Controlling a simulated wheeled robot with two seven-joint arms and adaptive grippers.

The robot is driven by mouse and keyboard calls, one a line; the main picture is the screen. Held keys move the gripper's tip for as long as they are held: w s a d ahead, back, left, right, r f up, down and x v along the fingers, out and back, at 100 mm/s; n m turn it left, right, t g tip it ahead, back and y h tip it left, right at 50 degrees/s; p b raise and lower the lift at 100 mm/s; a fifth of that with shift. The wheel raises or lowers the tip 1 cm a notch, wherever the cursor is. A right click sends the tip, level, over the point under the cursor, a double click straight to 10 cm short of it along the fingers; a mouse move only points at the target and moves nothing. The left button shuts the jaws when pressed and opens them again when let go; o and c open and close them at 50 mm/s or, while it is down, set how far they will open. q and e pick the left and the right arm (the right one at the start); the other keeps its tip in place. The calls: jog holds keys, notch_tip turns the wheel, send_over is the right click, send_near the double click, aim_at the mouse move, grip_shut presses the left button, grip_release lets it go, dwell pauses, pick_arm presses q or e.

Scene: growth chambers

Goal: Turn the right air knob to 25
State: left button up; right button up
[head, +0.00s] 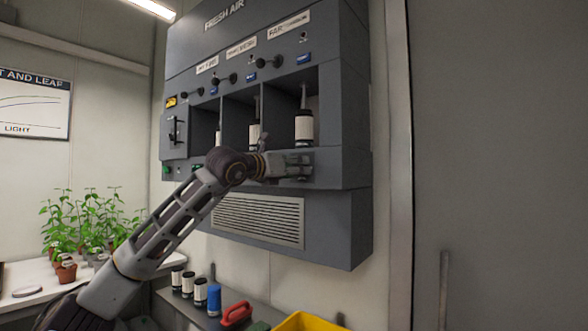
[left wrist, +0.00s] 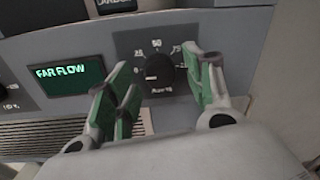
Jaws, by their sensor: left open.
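In the left wrist view, the dark round air knob (left wrist: 159,71) sits on a dial plate with marks such as 25, 50 and 75. A short white mark shows on the knob's left side; I cannot read its setting surely. A green-on-black "FAR FLOW" display (left wrist: 70,77) is left of it. My left gripper (left wrist: 165,80) is open, with its green-padded fingers on either side of the knob; I cannot tell whether they touch it. In the head view my left gripper (head: 297,166) is at the cabinet's lower right panel and hides the knob. My right gripper is not in view.
The grey "FRESH AIR" cabinet (head: 339,220) has bays with white bottles (head: 304,127) above my gripper and a vent grille (head: 258,219) below. A shelf underneath holds several bottles, a red-handled item (head: 236,313) and a yellow bin (head: 305,324). Potted plants stand left.

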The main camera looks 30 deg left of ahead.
pick_arm(q)
jog(key=c, duration=0.7)
jog(key=shift+c, duration=1.5)
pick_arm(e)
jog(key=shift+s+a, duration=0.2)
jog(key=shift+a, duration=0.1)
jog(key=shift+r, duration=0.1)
